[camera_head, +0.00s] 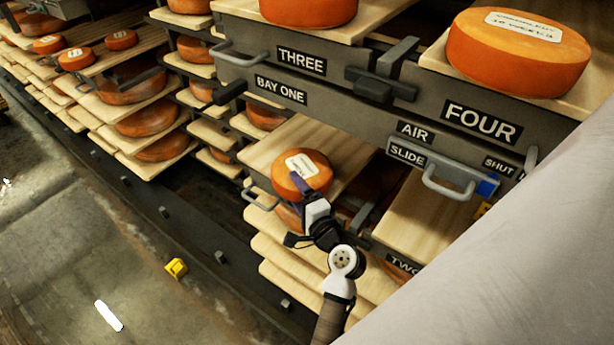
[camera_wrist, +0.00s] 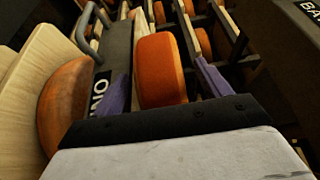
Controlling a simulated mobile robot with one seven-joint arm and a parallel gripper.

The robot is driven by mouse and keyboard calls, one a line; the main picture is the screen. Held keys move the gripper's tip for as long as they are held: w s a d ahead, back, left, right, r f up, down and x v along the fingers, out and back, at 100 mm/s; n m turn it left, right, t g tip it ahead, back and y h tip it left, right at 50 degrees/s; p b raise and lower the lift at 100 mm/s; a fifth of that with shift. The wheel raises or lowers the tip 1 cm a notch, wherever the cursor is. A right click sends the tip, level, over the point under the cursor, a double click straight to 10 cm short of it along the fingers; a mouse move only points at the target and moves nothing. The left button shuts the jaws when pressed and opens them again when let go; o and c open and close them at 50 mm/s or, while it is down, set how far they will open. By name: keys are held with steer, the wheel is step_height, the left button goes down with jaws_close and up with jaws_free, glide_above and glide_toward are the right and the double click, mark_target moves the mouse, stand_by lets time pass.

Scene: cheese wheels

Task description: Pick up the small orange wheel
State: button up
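A small orange wheel (camera_head: 318,183) with a pale label on top lies on a wooden board (camera_head: 262,154) below the bay-one beam. My gripper (camera_head: 299,184) is at its near side, and one purple finger overlaps the wheel's edge in the head view. In the wrist view the orange wheel (camera_wrist: 160,70) shows between the two purple fingers of my gripper (camera_wrist: 163,82). The fingers are apart, with a visible gap on each side of the wheel. I cannot tell how far they reach along it.
A grey beam (camera_head: 340,105) with handles runs above the wheel. A brownish wheel (camera_wrist: 63,105) lies left in the wrist view. A large orange wheel (camera_head: 518,58) sits upper right. Smaller wheels (camera_head: 121,39) stand on left racks. The floor (camera_head: 70,240) at left is mostly open.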

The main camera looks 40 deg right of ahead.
steer(key=shift+s+d+r, duration=0.1)
steer(key=shift+d+r, duration=0.05)
steer(key=shift+d, duration=0.3)
steer(key=shift+c, duration=0.3)
steer(key=shift+s+d+h, duration=0.1)
steer(key=shift+d+h, duration=0.1)
steer(key=shift+h, duration=0.2)
jaws_close()
step_height(320, 180, up, 9)
steer(key=shift+d+f, duration=0.1)
steer(key=shift+r, duration=0.65)
